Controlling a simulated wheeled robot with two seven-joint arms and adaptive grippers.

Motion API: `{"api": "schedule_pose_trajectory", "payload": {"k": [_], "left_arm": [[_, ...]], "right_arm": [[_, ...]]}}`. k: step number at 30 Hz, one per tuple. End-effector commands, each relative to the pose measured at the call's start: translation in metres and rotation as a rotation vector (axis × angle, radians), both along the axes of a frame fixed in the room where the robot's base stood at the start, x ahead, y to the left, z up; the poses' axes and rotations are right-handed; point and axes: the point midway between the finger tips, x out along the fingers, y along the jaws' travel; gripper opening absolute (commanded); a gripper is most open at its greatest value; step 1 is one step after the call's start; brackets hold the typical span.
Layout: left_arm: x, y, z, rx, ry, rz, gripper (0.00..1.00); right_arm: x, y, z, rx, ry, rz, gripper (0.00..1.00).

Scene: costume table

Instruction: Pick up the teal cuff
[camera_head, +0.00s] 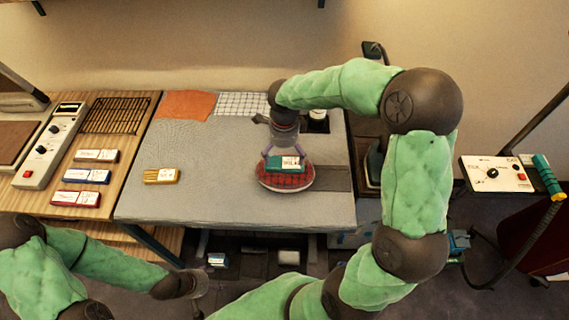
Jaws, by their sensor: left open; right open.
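The teal cuff (285,164) is a small teal block with a white lettered label. It lies on top of a round red checked cushion (286,183) with a pale rim, on the grey table. My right gripper (284,153) points down right over the cuff, with its fingers spread on either side of the cuff's top. The fingertips are small here, and I cannot tell whether they touch it. My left gripper (199,296) is low at the bottom of the view, off the table's front edge, open and empty.
A yellow block (161,176) lies on the grey tabletop (220,195) to the left; the surface between is clear. Orange cloth (186,104) and white checked cloth (243,103) lie at the back.

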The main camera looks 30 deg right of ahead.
Motion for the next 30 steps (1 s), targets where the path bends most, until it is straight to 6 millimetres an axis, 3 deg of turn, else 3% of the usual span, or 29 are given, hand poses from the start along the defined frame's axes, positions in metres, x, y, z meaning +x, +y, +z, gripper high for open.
{"api": "schedule_pose_trajectory", "payload": {"k": [12, 21, 22, 27, 30], "left_arm": [[0.0, 0.0, -0.009, 0.0, -0.001, 0.0, 0.66], [0.0, 0.0, -0.009, 0.0, -0.001, 0.0, 0.66], [0.0, 0.0, -0.009, 0.0, -0.001, 0.0, 0.66], [0.0, 0.0, -0.009, 0.0, -0.001, 0.0, 0.66], [0.0, 0.0, -0.009, 0.0, -0.001, 0.0, 0.66]], "right_arm": [[-0.003, -0.001, -0.048, 0.0, 0.001, 0.0, 1.0], [-0.002, -0.001, -0.052, 0.0, -0.001, 0.001, 1.0], [-0.002, -0.001, -0.052, 0.0, -0.001, 0.001, 0.97], [-0.002, -0.001, -0.052, -0.001, -0.001, 0.001, 0.5], [-0.002, -0.001, -0.052, -0.001, -0.001, 0.001, 0.49]]}}
